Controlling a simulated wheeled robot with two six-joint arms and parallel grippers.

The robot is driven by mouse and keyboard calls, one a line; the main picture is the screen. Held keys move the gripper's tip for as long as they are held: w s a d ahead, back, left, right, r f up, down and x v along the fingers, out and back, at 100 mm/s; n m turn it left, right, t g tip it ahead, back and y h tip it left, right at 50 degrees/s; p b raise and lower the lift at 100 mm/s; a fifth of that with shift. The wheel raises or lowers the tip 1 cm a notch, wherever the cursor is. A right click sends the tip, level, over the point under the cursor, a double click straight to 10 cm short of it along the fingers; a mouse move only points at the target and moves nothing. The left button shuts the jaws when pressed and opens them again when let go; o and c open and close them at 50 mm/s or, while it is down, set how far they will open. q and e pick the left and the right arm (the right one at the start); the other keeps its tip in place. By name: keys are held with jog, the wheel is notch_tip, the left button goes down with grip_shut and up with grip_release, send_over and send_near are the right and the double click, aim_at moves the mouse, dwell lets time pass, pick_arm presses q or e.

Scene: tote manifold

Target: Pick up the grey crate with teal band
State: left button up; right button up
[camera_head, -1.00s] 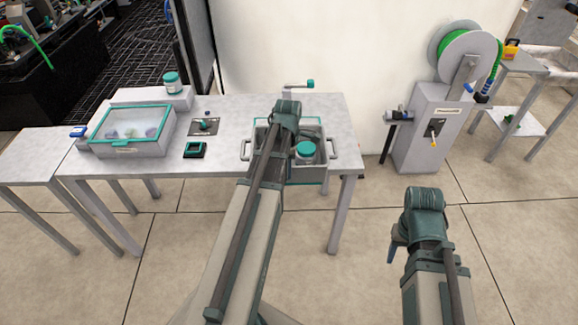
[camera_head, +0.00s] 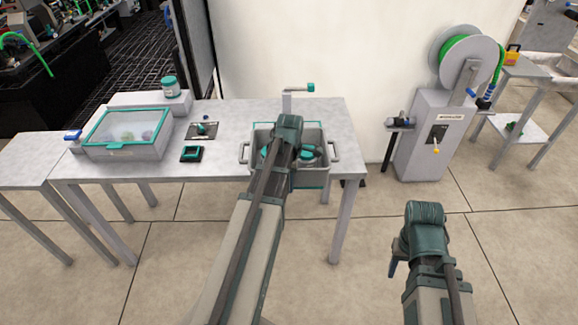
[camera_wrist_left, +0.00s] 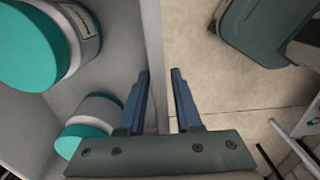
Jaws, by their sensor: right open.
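The grey crate with teal band (camera_head: 312,177) stands at the right end of the grey table, with a handle at each side. Inside it are jars with teal lids; two show in the left wrist view, a near jar (camera_wrist_left: 85,35) and a farther one (camera_wrist_left: 98,110). My left wrist covers the crate's middle in the head view. In the left wrist view my left gripper (camera_wrist_left: 162,74) has its fingers apart around a grey crate wall edge, with floor visible between wall and right finger.
A spool machine (camera_head: 430,140) stands right. Floor between is clear.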

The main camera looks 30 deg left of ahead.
pick_arm(q)
grip_shut()
dwell(1.2)
